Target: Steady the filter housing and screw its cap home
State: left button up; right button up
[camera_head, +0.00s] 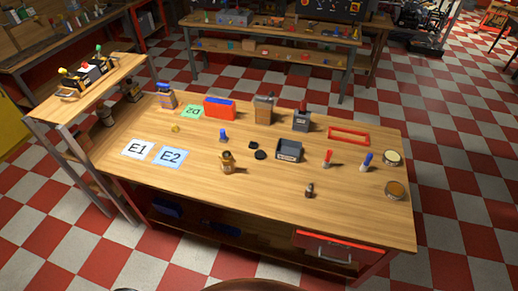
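No part is plainly recognisable as the filter housing at this size. A small brass-coloured upright part (227,162) stands near the middle of the wooden workbench (200,205). A taller brown and grey container with a blue top (167,96) stands at the back left corner. Two small black round pieces, one nearer (260,155) and one farther (253,145), lie right of the brass part and apart from it; either may be a cap, but I cannot tell. A small yellow piece (176,128) lies farther left. Neither of my grippers is in view.
Labelled mats E1 (137,149) and E2 (170,156) lie at left, a green mat (191,111) behind.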

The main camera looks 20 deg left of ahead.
aim_at(228, 163)
jog(key=u, duration=0.5)
jog(key=i, duration=0.65)
jog(key=u, duration=0.7)
